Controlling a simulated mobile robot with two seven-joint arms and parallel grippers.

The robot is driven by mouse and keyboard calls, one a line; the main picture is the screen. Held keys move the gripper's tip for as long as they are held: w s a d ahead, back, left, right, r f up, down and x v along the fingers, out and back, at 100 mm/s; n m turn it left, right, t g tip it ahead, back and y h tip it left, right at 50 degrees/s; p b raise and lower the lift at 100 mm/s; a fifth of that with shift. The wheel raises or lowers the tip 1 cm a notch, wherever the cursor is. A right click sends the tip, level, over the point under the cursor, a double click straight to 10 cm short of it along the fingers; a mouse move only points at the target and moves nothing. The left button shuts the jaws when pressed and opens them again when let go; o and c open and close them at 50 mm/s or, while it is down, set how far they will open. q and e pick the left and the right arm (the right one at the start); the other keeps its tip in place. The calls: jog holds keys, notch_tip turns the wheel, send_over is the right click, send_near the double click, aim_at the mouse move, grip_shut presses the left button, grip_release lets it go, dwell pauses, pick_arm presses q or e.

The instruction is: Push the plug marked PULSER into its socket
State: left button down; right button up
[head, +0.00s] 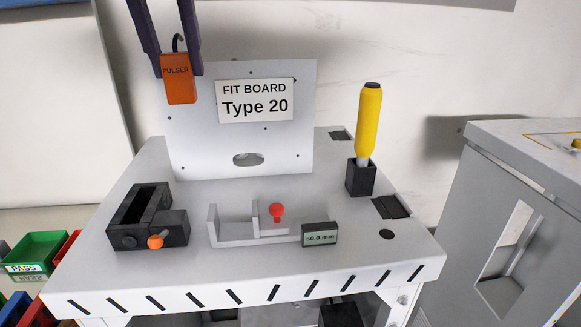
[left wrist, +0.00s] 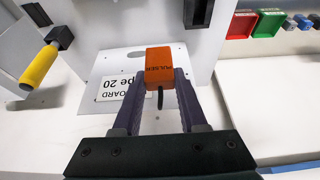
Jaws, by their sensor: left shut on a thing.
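The orange plug marked PULSER (head: 180,92) is held upright between the fingers of my left gripper (head: 178,70), with a short dark cable curving up from its top. It is in front of the upper left corner of the white fit board (head: 213,150); I cannot tell the gap between them. The left wrist view also shows the plug (left wrist: 159,62) between the two dark fingers (left wrist: 160,80). I cannot pick out a socket marked for it; the board has an oval opening (head: 248,159) low in its middle. My right gripper is not in view.
The bench top (head: 190,282) carries a black clamp block (head: 130,222), a grey gauge with a red knob (head: 277,211), a display (head: 320,234) and a yellow-handled tool (head: 369,120) in a black holder. Green bin (head: 38,248) stands left; a grey cabinet (head: 465,215) right.

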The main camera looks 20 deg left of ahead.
pick_arm(q)
notch_tip(320, 180, down, 18)
jog(key=p, duration=0.2)
jog(key=shift+s+d+f+p, duration=0.1)
jog(key=shift+s+f+p, duration=0.1)
jog(key=shift+p, duration=0.2)
jog(key=shift+w+f, duration=0.1)
jog(key=shift+f, duration=0.1)
jog(key=shift+f, duration=0.2)
jog(key=shift+c, duration=2.2)
grip_release()
